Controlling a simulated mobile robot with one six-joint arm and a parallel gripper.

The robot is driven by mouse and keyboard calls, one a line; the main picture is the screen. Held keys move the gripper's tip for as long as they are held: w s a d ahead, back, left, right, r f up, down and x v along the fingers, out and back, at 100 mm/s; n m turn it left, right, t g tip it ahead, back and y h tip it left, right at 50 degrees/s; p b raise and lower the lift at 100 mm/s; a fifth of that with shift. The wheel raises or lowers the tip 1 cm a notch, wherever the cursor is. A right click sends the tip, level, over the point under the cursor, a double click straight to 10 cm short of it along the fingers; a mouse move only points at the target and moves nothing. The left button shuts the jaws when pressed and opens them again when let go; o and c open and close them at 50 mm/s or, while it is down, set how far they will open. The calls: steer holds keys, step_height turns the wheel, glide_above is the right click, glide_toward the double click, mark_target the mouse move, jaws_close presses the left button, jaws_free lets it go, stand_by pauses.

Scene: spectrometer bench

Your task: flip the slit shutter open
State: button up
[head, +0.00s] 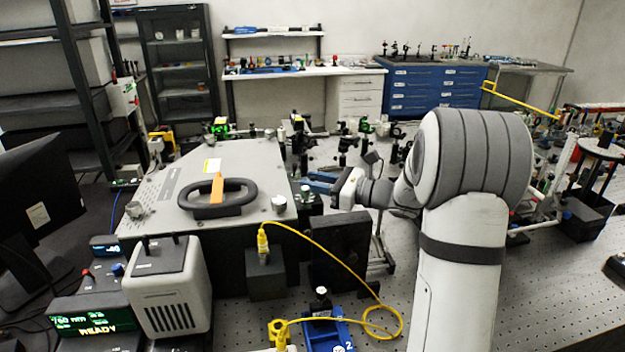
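The spectrometer is a large grey box (235,165) left of centre, with a black loop handle (222,209) and an orange tag on its lid. My gripper (314,181) is at the end of my white and grey arm, just off the box's right side. Blue parts show at its finger end, small and pointing left toward the box. I cannot tell whether the fingers are apart or touch anything. I cannot pick out the slit shutter; that side of the box is partly hidden by its lid edge and small posts.
A yellow cable (345,264) loops in front of the box, near a dark upright block (341,250) and a blue mount (327,333). Optics crowd the bench behind; bare perforated bench (545,290) lies right.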

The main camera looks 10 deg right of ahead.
steer(key=shift+w+a, duration=0.25)
steer(key=shift+a, duration=0.1)
steer(key=shift+c, duration=0.5)
jaws_close()
steer(key=b, duration=0.1)
steer(key=f+n+b, duration=0.1)
steer(key=b, duration=0.1)
steer(key=shift+s, duration=0.2)
steer(key=n+b, duration=0.1)
steer(key=b, duration=0.1)
steer(key=n+y+b, duration=0.1)
steer(key=b, duration=0.1)
steer(key=shift+s+t+y, duration=0.25)
steer(key=shift+t+y, duration=0.05)
steer(key=shift+t, duration=0.1)
steer(key=shift+s+r+n+y+b, duration=0.15)
steer(key=shift+r+n+y+b, duration=0.2)
steer(key=shift+n+b, duration=0.35)
